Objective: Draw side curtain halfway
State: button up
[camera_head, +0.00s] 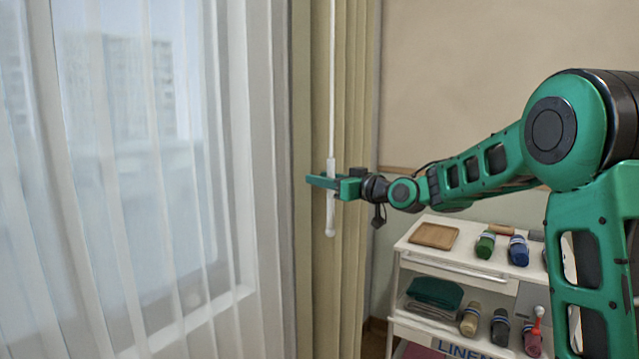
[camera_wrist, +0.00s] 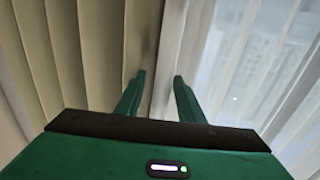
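The side curtain (camera_head: 350,85) is a beige-olive pleated drape bunched in a narrow vertical band beside the window. A thin white draw wand (camera_head: 332,90) hangs in front of it, with a thicker handle at its lower end. My green gripper (camera_head: 322,183) is level with this handle, and a finger crosses in front of it. In the wrist view, the two fingers of my gripper (camera_wrist: 158,77) stand apart with a visible gap. The wand cannot be made out between them there. The side curtain's pleats (camera_wrist: 90,50) fill the left of that view.
A sheer white curtain (camera_head: 190,150) covers the window at the left and shows in the wrist view (camera_wrist: 260,60). A white linen cart (camera_head: 455,262) stands low at the right, below my arm, carrying a wooden tray (camera_head: 434,236) and rolled items.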

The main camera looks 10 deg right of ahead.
jog(key=shift+w+a, duration=0.3)
jog(key=shift+w, duration=0.05)
grip_shut()
